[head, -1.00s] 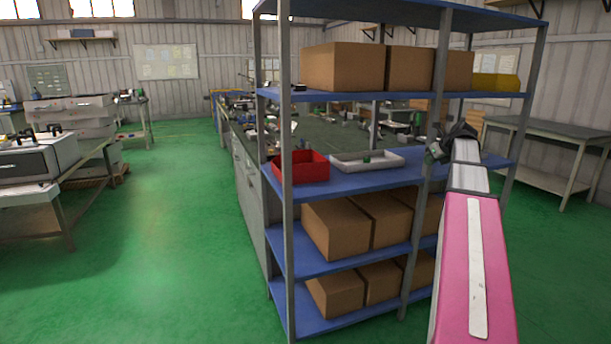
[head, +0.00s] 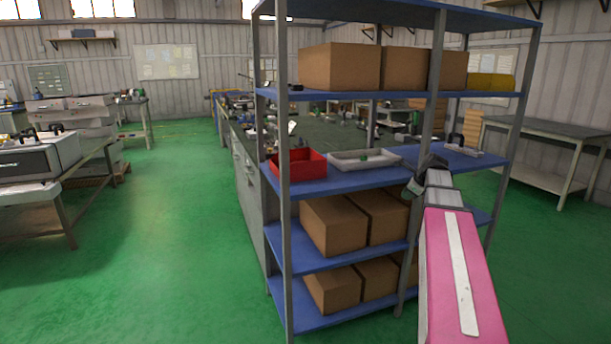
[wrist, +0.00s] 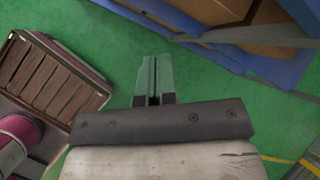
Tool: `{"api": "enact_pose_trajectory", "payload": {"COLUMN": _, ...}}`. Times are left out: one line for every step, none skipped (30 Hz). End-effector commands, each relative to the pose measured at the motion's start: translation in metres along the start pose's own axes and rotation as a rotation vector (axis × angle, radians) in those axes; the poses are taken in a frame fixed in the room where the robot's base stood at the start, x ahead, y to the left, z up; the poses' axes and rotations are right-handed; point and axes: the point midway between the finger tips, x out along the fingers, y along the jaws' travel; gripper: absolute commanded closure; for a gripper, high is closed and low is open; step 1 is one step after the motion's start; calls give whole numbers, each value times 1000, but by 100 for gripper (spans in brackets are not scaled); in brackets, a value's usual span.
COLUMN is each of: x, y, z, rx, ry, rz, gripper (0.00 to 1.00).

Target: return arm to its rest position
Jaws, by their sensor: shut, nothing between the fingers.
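My gripper (wrist: 153,82) shows in the wrist view with its two green fingers together and nothing between them. It hangs over the green floor, with part of the blue shelf unit at the upper right of that view. In the head view my pink and white arm reaches up at the right, in front of the shelf unit (head: 330,183). The gripper end is at the arm's far tip near the middle shelf's right part; its fingers are too small to make out there.
On the middle shelf stand a red bin (head: 298,164) and a grey tray (head: 364,158) with a small green thing in it. Cardboard boxes (head: 339,66) fill other shelves. A workbench (head: 560,140) stands at the right.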

Motion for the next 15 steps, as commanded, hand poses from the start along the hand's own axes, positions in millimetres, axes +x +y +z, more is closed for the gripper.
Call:
{"api": "enact_pose_trajectory", "payload": {"x": 15, "y": 23, "z": -2, "rx": -82, "ry": 19, "rz": 24, "gripper": 100}}
{"api": "enact_pose_trajectory", "payload": {"x": 24, "y": 36, "z": -3, "rx": -141, "ry": 30, "rz": 40, "gripper": 100}}
{"api": "enact_pose_trajectory", "payload": {"x": 37, "y": 54, "z": -5, "rx": -230, "ry": 47, "rz": 62, "gripper": 100}}
{"api": "enact_pose_trajectory", "payload": {"x": 47, "y": 68, "z": -7, "rx": -299, "ry": 58, "rz": 81, "gripper": 100}}
{"api": "enact_pose_trajectory", "payload": {"x": 56, "y": 81, "z": -9, "rx": -370, "ry": 70, "rz": 100, "gripper": 100}}
{"api": "enact_pose_trajectory", "payload": {"x": 68, "y": 100, "z": -11, "rx": -466, "ry": 83, "rz": 128, "gripper": 100}}
{"api": "enact_pose_trajectory", "payload": {"x": 75, "y": 113, "z": -13, "rx": -538, "ry": 92, "rz": 148, "gripper": 100}}
{"api": "enact_pose_trajectory", "payload": {"x": 84, "y": 128, "z": -15, "rx": -610, "ry": 99, "rz": 171, "gripper": 100}}
{"api": "enact_pose_trajectory", "payload": {"x": 93, "y": 146, "z": -18, "rx": -704, "ry": 107, "rz": 200, "gripper": 100}}
{"api": "enact_pose_trajectory", "payload": {"x": 100, "y": 160, "z": -21, "rx": -777, "ry": 113, "rz": 224, "gripper": 100}}
{"api": "enact_pose_trajectory", "payload": {"x": 106, "y": 174, "z": -23, "rx": -849, "ry": 116, "rz": 248, "gripper": 100}}
{"api": "enact_pose_trajectory", "payload": {"x": 115, "y": 192, "z": -27, "rx": -947, "ry": 120, "rz": 281, "gripper": 100}}
{"api": "enact_pose_trajectory", "payload": {"x": 120, "y": 206, "z": -29, "rx": -1019, "ry": 120, "rz": 306, "gripper": 100}}
{"api": "enact_pose_trajectory", "payload": {"x": 126, "y": 220, "z": -33, "rx": -1092, "ry": 121, "rz": 333, "gripper": 100}}
{"api": "enact_pose_trajectory", "payload": {"x": 132, "y": 238, "z": -36, "rx": -1189, "ry": 119, "rz": 368, "gripper": 100}}
